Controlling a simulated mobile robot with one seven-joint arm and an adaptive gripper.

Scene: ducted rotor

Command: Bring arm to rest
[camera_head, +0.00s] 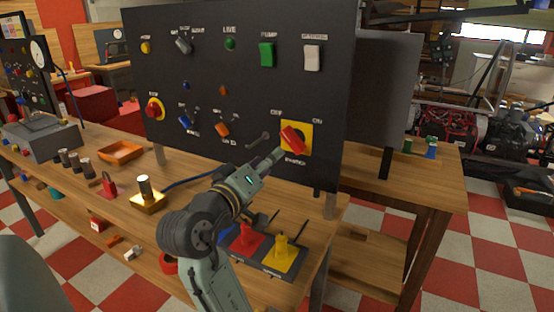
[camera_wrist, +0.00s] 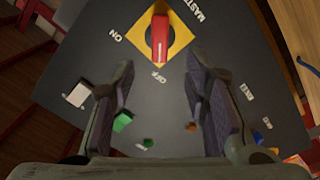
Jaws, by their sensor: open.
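My gripper (camera_head: 273,158) is raised in front of the black control panel (camera_head: 197,87), near the red rotary handle (camera_head: 293,139) on its yellow plate. In the wrist view my gripper (camera_wrist: 160,66) is open, with its two dark-padded fingers spread apart and nothing between them. The red handle (camera_wrist: 160,38) shows beyond the fingertips, apart from them, on the yellow plate (camera_wrist: 179,36). The handle's length lines up with the OFF label; the ON label is to one side. My arm reaches up from the bottom of the head view.
A wooden bench (camera_head: 115,200) runs below the panel. It carries an orange tray (camera_head: 121,152), a red padlock (camera_head: 109,186) and a brass-coloured block (camera_head: 147,197). Red and yellow pieces (camera_head: 283,255) stand close to my arm. Checkered floor is open at the right.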

